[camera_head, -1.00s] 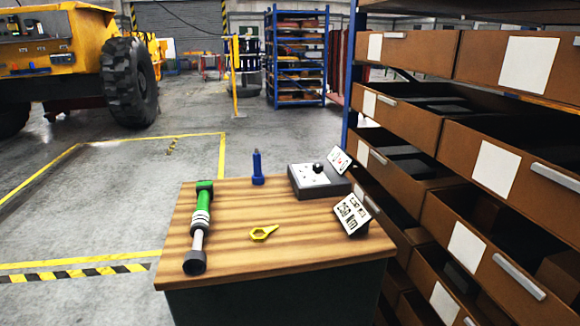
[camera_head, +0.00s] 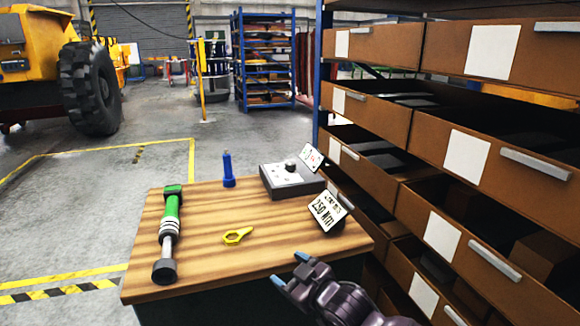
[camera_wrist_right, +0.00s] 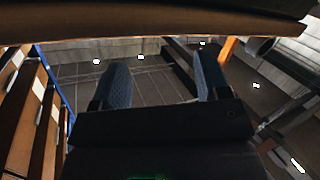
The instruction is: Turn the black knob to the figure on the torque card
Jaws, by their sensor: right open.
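The dark box with a pale dial face (camera_head: 284,180) stands at the back right of the wooden table. Its small knob (camera_head: 291,164) sits on top; its setting is too small to read. The white torque card (camera_head: 326,211) stands tilted at the table's right side and reads 250 Nm. My right gripper (camera_head: 289,269) is at the table's front right edge, well short of the box and knob. Its two blue-tipped fingers are apart and empty, also in the right wrist view (camera_wrist_right: 158,82). My left gripper is out of view.
On the wooden table (camera_head: 205,263) lie a green torque tool (camera_head: 171,226) and a yellow ring spanner (camera_head: 237,235); a blue bottle-shaped item (camera_head: 228,169) stands behind. A small sign (camera_head: 313,157) stands by the box. A drawer rack (camera_head: 466,150) crowds the right.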

